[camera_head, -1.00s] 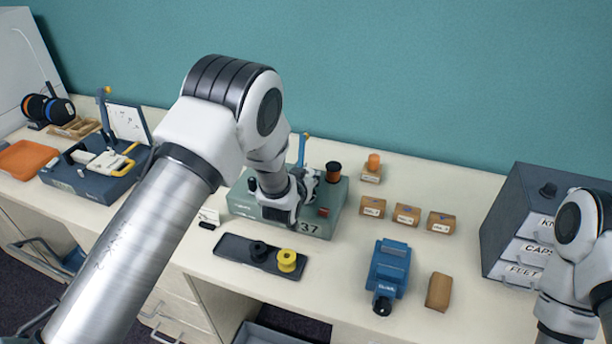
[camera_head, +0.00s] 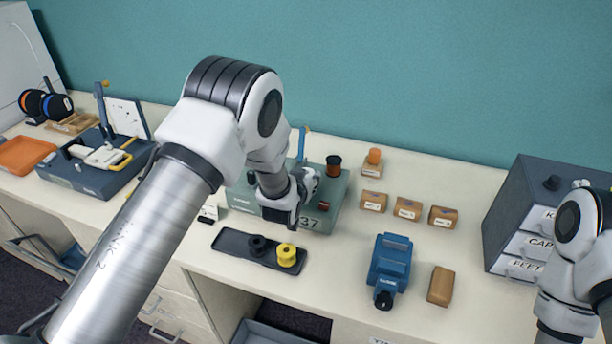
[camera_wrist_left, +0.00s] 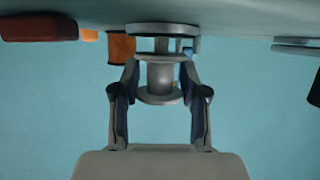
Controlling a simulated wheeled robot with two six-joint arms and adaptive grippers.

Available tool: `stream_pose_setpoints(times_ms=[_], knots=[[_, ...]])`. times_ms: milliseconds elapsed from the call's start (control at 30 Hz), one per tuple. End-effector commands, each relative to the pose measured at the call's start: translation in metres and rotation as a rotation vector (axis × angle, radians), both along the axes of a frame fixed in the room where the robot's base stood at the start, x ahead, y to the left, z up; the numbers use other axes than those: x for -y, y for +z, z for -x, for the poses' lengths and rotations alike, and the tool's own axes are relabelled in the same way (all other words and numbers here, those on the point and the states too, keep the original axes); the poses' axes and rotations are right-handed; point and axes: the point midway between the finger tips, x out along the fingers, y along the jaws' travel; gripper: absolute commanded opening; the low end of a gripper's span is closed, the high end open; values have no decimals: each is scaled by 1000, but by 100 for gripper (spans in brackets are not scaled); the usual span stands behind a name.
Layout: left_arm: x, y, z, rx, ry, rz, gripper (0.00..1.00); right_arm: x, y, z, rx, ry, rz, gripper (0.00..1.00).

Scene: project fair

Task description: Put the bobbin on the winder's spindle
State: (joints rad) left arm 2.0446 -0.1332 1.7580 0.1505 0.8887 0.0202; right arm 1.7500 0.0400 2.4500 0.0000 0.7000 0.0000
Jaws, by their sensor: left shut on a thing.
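A dark tray (camera_head: 225,242) with a black and a yellow spool is in front. A blue device (camera_head: 390,262), a brown block (camera_head: 441,286) and several small boxes (camera_head: 408,209) are to the right. A drawer unit (camera_head: 510,220) stands far right. A grey machine (camera_head: 95,182) is left.

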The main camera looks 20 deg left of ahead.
Motion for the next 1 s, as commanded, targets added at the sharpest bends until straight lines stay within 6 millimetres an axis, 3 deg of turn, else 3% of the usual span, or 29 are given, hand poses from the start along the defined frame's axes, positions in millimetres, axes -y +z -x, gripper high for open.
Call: stream_pose_setpoints(times_ms=[1000], knots=[[0,-9,0,0,0,0,21,0,-9,0,0,0,0,40]])
